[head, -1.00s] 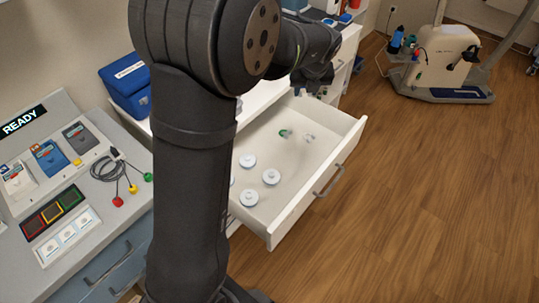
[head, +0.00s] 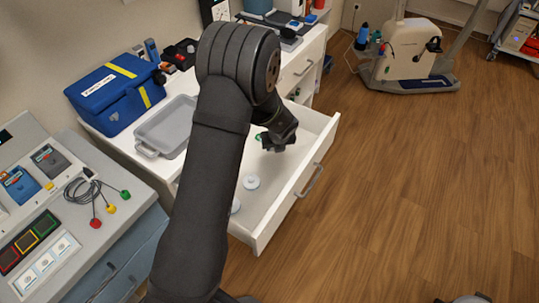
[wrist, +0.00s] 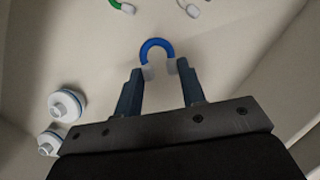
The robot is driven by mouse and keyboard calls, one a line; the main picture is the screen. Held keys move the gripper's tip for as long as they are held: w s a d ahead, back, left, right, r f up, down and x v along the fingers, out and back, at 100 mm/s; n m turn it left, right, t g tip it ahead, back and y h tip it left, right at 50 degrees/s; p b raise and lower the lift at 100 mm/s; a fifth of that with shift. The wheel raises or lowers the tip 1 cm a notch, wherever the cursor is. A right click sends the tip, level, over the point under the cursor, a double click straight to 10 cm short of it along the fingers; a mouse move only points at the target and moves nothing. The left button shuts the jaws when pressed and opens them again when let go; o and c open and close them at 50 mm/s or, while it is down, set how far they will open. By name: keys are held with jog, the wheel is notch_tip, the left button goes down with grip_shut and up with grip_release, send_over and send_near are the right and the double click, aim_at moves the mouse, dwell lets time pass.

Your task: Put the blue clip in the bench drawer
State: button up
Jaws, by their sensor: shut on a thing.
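The blue clip (wrist: 156,46) is a U-shaped arch with pale ends, in the wrist view just beyond my fingertips. My gripper (wrist: 159,72) is shut on it by those ends. In the head view my gripper (head: 277,143) is low over the open bench drawer (head: 297,182), toward its far part, and the clip is hidden there. The white drawer interior fills the wrist view behind the clip. I cannot tell whether the clip touches the drawer floor.
The drawer also holds a green clip (wrist: 121,5), a pale clip (wrist: 190,8) and white discs (wrist: 66,104). A grey tray (head: 168,128) and a blue box (head: 115,93) stand on the bench. A panel with leads (head: 95,190) is at left.

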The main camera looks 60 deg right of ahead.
aim_at(274, 157)
jog(key=shift+f, duration=2.45)
jog(key=o, duration=0.9)
jog(key=shift+f, duration=0.1)
jog(key=shift+o, duration=0.2)
jog(key=v, duration=1.2)
jog(key=x, duration=1.2)
jog(key=shift+r, duration=0.25)
